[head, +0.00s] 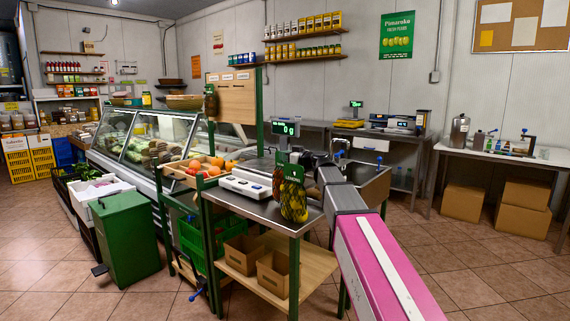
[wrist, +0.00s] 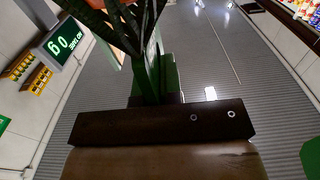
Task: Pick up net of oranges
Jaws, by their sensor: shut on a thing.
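A net of fruit (head: 293,200) in dark netting, with yellow-orange fruit and a green label at its top, is at the right end of the small steel-topped table in the head view. My gripper (head: 306,158) is just above and behind it, at the end of my arm, and is shut on the net's top. In the wrist view a green strip and dark strands (wrist: 150,75) rise from between the jaws, with a bit of orange at the top edge. I cannot tell whether the net touches the tabletop. The fingertips are mostly hidden.
A white scale (head: 245,185) stands on the steel-topped table (head: 222,199), left of the net. A lit display (head: 286,129) stands behind. Orange and red produce (head: 205,167) lies in a crate to the left. Cardboard boxes (head: 272,274) sit on the lower shelf. Floor is open at the right.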

